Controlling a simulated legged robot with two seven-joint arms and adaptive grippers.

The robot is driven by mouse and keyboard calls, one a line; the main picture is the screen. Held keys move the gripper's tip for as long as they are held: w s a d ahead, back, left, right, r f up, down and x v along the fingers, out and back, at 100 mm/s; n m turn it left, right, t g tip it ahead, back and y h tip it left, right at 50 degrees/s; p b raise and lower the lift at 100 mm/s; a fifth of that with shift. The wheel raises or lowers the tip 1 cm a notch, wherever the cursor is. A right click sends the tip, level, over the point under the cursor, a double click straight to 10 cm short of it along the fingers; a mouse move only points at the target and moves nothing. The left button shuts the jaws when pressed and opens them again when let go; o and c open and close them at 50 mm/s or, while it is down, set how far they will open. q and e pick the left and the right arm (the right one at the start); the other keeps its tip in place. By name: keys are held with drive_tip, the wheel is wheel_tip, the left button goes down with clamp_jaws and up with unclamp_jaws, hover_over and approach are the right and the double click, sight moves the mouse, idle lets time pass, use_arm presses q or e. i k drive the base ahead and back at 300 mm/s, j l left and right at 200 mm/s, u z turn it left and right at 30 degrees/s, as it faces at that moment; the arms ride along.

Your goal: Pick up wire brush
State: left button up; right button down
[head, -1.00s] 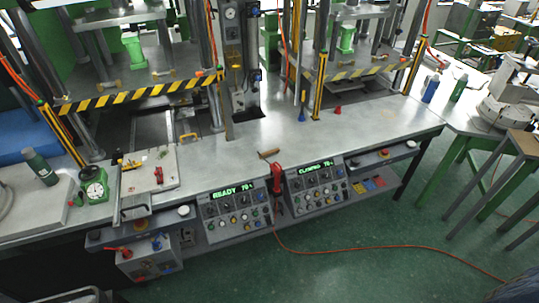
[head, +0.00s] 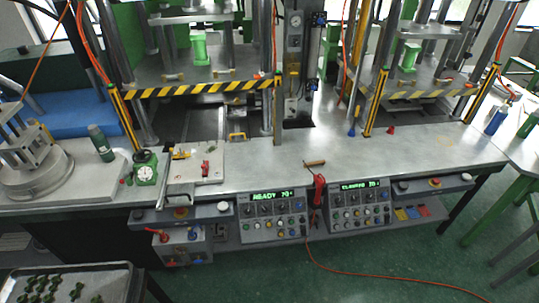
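A small brown, wooden-looking handled thing (head: 314,164) lies on the steel bench top, near its front edge above the gap between the two control panels. It looks like the wire brush, but it is too small for me to make out bristles. Nothing covers it. Neither of my grippers is in view.
A red-handled tool (head: 318,187) hangs close in front of the brown handle, with an orange hose to the floor. The bench top (head: 350,150) around it is mostly clear. Striped press guards (head: 200,88) stand behind. A tray of green parts (head: 75,285) is at bottom left.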

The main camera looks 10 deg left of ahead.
sight(321, 162)
drive_tip(key=i+l+u, duration=0.1)
drive_tip(key=i+u, duration=0.25)
drive_tip(key=i+l+u, duration=0.15)
drive_tip(key=i+u, duration=0.25)
drive_tip(key=i+l+u, duration=0.2)
drive_tip(key=u, duration=0.15)
